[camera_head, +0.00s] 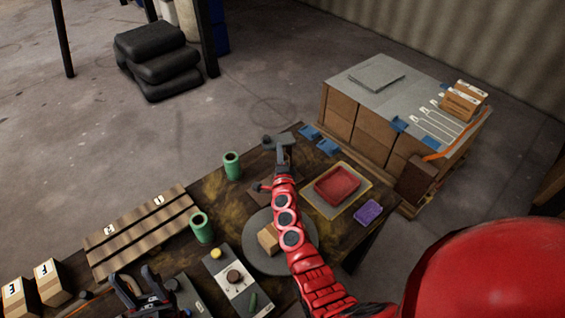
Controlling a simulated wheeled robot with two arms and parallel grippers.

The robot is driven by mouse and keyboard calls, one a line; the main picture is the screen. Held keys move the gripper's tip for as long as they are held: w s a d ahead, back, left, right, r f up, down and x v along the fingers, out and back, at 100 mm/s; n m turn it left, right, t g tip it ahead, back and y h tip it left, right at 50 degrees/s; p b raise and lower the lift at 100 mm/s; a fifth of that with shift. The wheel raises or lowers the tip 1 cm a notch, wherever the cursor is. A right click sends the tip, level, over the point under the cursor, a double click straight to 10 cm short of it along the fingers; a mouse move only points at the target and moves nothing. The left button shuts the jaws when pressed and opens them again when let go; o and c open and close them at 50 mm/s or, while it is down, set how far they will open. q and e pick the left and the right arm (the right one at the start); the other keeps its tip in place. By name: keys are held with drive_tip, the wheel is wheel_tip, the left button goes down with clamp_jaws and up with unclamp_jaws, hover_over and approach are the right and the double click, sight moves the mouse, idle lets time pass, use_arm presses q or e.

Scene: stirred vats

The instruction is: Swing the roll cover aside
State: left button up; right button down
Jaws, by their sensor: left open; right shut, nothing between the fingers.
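I cannot make out with certainty which part is the roll cover. A dark flat plate (262,202) lies partly hidden behind my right arm, with a small red-and-dark knob (262,187) beside the arm. My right gripper (284,141) reaches to the far end of the dark wooden table (375,238); it is shut and empty. Whether it touches anything there is too small to tell. My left gripper (138,288) is open and empty over the near left of the table.
Two green cylinders (232,166), a slatted wooden rack (140,232), a grey disc (258,224) bearing a small carton (268,239), a red tray (337,184) and a purple block (368,212) occupy the table. A box-stacked bench (345,95) stands beyond.

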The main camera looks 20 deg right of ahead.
sight(272, 147)
drive_tip(key=shift+w+a, duration=0.5)
drive_tip(key=shift+w, duration=0.2)
drive_tip(key=shift+w+a, duration=0.4)
drive_tip(key=shift+w, duration=0.2)
